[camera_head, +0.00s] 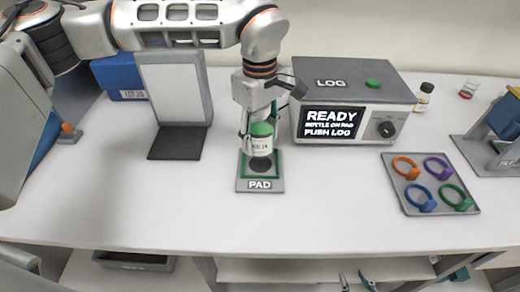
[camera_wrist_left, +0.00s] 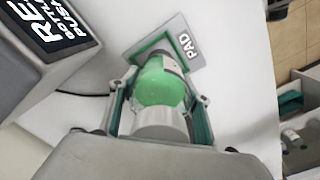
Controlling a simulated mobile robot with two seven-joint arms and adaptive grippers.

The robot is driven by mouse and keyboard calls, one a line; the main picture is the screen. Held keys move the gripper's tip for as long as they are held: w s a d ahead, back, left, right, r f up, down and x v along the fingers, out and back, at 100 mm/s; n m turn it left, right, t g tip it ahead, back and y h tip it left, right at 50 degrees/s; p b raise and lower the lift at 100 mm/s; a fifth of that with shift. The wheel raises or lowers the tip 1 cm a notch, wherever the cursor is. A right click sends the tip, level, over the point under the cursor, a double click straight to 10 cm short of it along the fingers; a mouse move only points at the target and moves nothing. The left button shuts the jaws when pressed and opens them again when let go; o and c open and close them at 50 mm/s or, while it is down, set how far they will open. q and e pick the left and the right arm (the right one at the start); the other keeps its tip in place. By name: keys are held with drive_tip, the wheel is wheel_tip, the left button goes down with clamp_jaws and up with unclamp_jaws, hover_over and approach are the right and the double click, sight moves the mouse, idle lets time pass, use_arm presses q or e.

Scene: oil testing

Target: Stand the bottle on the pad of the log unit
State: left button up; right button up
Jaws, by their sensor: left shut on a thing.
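In the left wrist view the bottle (camera_wrist_left: 160,82) points at the pad (camera_wrist_left: 199,60). The log unit (camera_head: 345,95) stands behind right, its screen reading READY. My right gripper (camera_head: 356,282) is low, at the table's front edge, its fingers apart.
A green button (camera_head: 373,84) is on top of the log unit. A tray (camera_head: 411,207) with several coloured rings lies to the right. A small dark-capped bottle (camera_head: 424,94) stands beside the unit. A grey stand (camera_head: 176,90) is at the left. The front left table is clear.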

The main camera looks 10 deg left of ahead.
sight(260, 113)
use_arm(q)
drive_tip(key=shift+f, duration=2.55)
drive_tip(key=shift+f, duration=0.1)
drive_tip(key=o, duration=1.5)
drive_tip(key=shift+f, duration=0.1)
drive_tip(key=shift+c, duration=0.2)
wheel_tip(260, 113, up, 12)
drive_tip(key=shift+r, duration=0.2)
drive_tip(key=shift+s, duration=0.1)
